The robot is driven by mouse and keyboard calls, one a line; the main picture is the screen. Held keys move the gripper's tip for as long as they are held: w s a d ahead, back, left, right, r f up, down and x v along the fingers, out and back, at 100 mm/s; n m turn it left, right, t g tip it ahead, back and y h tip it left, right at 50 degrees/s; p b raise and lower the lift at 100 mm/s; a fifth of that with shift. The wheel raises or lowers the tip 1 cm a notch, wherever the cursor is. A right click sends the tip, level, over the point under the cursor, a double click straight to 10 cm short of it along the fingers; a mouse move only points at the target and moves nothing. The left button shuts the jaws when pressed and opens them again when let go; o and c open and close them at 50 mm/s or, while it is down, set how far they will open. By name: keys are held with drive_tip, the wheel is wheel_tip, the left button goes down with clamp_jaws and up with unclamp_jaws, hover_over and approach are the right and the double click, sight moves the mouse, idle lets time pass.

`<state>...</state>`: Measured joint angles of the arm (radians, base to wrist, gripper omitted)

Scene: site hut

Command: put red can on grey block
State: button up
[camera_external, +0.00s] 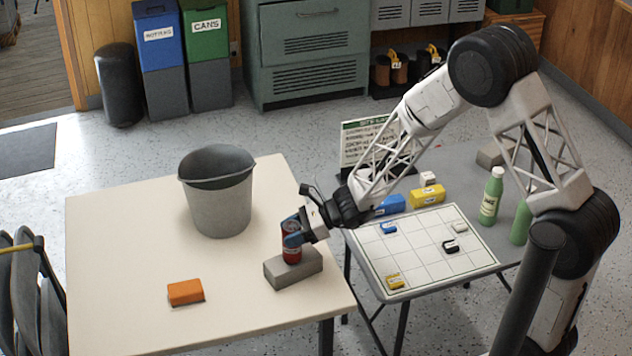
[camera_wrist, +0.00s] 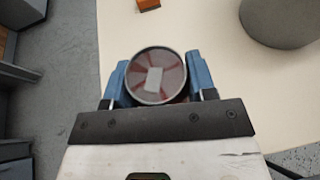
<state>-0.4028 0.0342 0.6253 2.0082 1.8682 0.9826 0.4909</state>
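The red can (camera_external: 292,251) stands upright at the grey block (camera_external: 294,268), near the right edge of the cream table. Its base appears to touch the block's top. In the wrist view, the can's round top (camera_wrist: 156,76) fills the space between the blue fingers. My gripper (camera_external: 292,239) has its fingers on both sides of the can, close against it. The grey block is hidden in the wrist view.
A grey bucket (camera_external: 218,202) stands on the cream table (camera_external: 130,250), behind and left of the can. An orange block (camera_external: 186,292) lies at the front left. A gridded board (camera_external: 420,250) with small blocks and green bottles (camera_external: 491,196) are to the right.

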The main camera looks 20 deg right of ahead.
drive_tip(key=o, duration=0.4)
drive_tip(key=shift+r, duration=0.1)
drive_tip(key=shift+r, duration=0.1)
drive_tip(key=shift+v, duration=6)
drive_tip(key=s+d+r+n+h, duration=0.4)
drive_tip(key=s+d+r+n, duration=0.2)
drive_tip(key=s+d, duration=0.2)
drive_tip(key=s+d+r+n+h, duration=0.5)
drive_tip(key=s+d, duration=0.3)
drive_tip(key=d, duration=0.3)
drive_tip(key=s+d+r+n+t+h, duration=0.1)
drive_tip(key=s+d+r+n+h, duration=0.3)
drive_tip(key=s+d+r+n, duration=0.4)
drive_tip(key=shift+s+d+h, duration=0.3)
drive_tip(key=shift+s+d, duration=0.3)
drive_tip(key=shift+d, duration=0.2)
